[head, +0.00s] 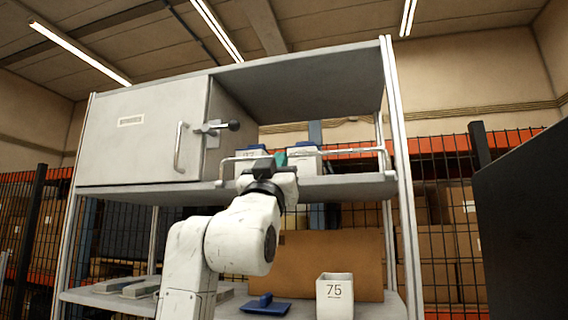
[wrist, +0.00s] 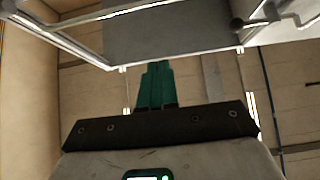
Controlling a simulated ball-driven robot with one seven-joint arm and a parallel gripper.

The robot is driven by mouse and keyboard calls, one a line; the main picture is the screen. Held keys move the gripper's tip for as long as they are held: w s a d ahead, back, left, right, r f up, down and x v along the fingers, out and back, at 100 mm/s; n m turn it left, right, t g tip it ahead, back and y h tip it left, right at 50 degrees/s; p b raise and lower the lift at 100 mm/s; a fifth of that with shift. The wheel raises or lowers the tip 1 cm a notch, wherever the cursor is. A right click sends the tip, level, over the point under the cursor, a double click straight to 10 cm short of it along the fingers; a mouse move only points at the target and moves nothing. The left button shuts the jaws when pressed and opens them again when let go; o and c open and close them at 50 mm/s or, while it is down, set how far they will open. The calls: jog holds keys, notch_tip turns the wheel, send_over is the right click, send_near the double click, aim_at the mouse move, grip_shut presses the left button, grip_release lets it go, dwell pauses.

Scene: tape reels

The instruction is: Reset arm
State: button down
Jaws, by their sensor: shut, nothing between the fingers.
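My gripper shows in the wrist view with its green fingers (wrist: 156,84) shut together and nothing between them. In the head view my white arm reaches up in front of the metal shelf rack (head: 330,188), and a bit of the green fingertips (head: 281,159) shows at the upper shelf. The rest of the gripper is mostly hidden behind my own wrist. The fingers are close to the front rail (head: 345,150) of the upper shelf; I cannot tell whether they touch it.
A closed cabinet door (head: 135,138) with a handle fills the rack's upper left. White boxes (head: 305,162) stand on the upper shelf. Below are a white bin marked 75 (head: 335,298), a blue lid (head: 265,305) and a brown board (head: 330,262). A dark panel (head: 525,225) stands at right.

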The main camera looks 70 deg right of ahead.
jog(key=shift+a+f, duration=0.3)
jog(key=shift+a, duration=0.2)
jog(key=shift+t, duration=0.3)
